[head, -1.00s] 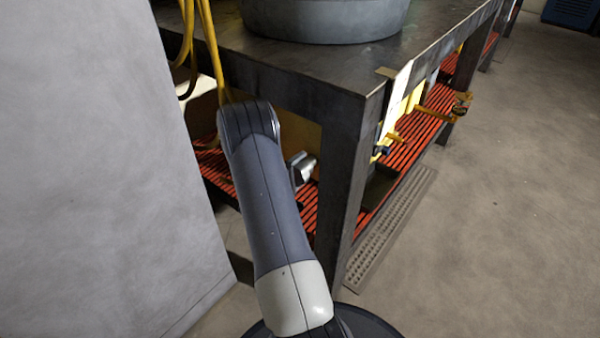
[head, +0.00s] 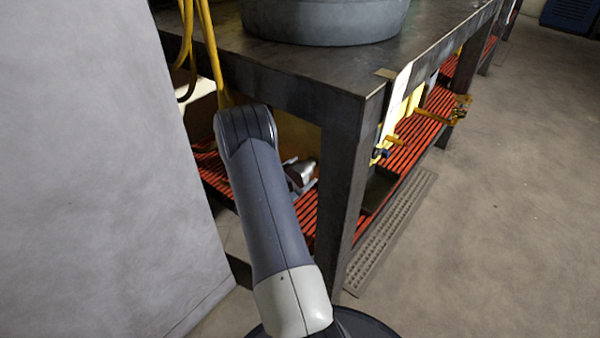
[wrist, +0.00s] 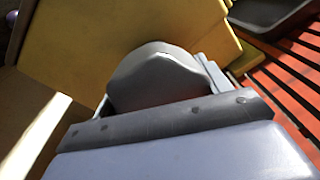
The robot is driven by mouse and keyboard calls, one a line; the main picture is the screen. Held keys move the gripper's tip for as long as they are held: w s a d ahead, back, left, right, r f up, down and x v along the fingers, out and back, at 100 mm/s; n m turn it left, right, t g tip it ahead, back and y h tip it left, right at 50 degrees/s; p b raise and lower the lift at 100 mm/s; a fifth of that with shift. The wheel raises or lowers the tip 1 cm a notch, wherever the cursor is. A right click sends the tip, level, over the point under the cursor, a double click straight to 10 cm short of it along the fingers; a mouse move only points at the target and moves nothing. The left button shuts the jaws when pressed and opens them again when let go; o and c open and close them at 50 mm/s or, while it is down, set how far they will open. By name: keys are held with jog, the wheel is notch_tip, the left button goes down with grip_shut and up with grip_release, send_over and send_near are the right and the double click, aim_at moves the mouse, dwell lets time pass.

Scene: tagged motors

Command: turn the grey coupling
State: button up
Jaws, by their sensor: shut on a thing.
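The grey coupling (wrist: 155,75) shows in the middle of the wrist view as a rounded grey body. Its near end is hidden behind the wrist housing. My gripper (wrist: 160,85) is shut on it, with one finger at its left and one at its right. A yellow surface (wrist: 80,50) lies right behind the coupling. In the head view my gripper (head: 300,175) is partly visible beside my arm, under the table top. There I cannot make out the coupling apart from the gripper.
The dark metal table (head: 345,180) has its corner leg just right of my arm. A red slatted shelf (head: 405,140) runs below its top. Yellow cables (head: 205,45) hang at the left beside a pale wall (head: 100,160). The floor at the right is clear.

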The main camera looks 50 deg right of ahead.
jog(key=n+p, duration=0.1)
jog(key=n, duration=0.2)
jog(key=shift+s+n, duration=0.1)
jog(key=shift+n, duration=0.2)
jog(key=n+p, duration=0.1)
jog(key=n, duration=0.2)
jog(key=shift+s+g, duration=0.1)
jog(key=shift+g, duration=0.2)
jog(key=n+p, duration=0.1)
jog(key=n, duration=0.5)
jog(key=shift+s+h+p, duration=0.1)
jog(key=shift+h+p, duration=0.2)
jog(key=shift+p, duration=0.1)
jog(key=shift+n, duration=0.4)
jog(key=o, duration=1)
jog(key=shift+c, duration=0.2)
jog(key=shift+a, duration=0.1)
